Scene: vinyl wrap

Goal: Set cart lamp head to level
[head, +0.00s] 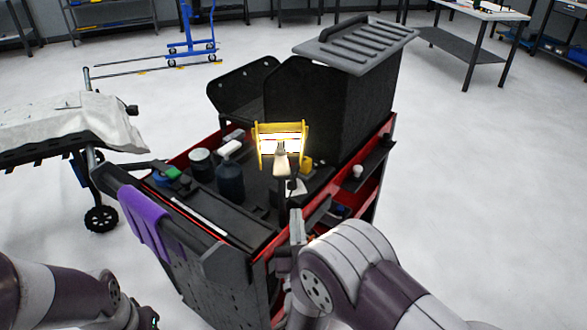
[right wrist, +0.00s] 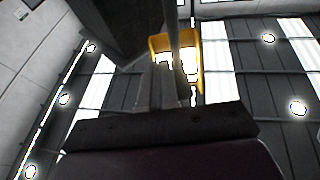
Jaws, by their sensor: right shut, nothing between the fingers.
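The cart lamp head (head: 281,140) is a small yellow-framed lamp with a bright lit panel, standing above the cart's top near its right side. In the head view its panel faces me; I cannot tell its exact tilt. It also shows in the right wrist view (right wrist: 158,43), partly hidden behind a grey post. My right gripper (head: 296,217) is shut and empty, below and slightly right of the lamp head at the cart's near right corner. In the right wrist view its fingers (right wrist: 163,85) point up toward the lamp. My left arm shows at lower left, its fingers out of frame.
The black and red cart (head: 215,262) carries bottles (head: 230,180), cans and a tall black bin (head: 330,110) with a ribbed lid. A purple cloth (head: 146,222) hangs at its left. A covered wheeled stand (head: 65,122) is at left. The floor right of the cart is clear.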

